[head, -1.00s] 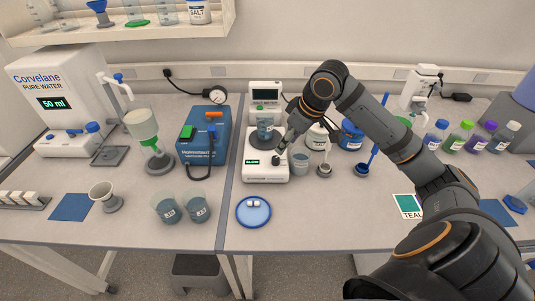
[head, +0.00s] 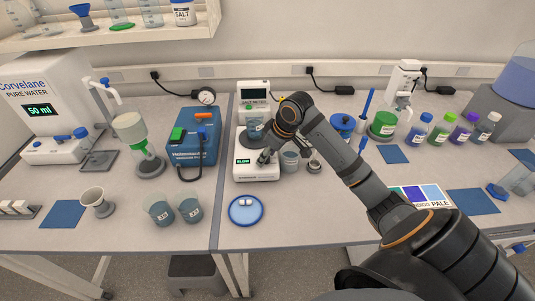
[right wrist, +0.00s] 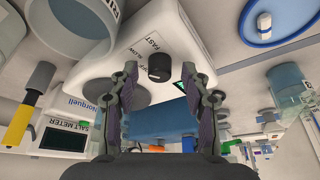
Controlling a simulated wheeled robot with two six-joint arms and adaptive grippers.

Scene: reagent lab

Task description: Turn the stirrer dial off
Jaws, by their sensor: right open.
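In the head view my right gripper (head: 266,156) is at the stirrer's front right and hides the dial. Contact cannot be told.
A salt meter (head: 254,94) stands behind the stirrer. A beaker (head: 290,160) stands close on its right, a blue pump box (head: 193,140) on its left. A blue dish (head: 246,210) lies in front. Bare bench lies right of the dish.

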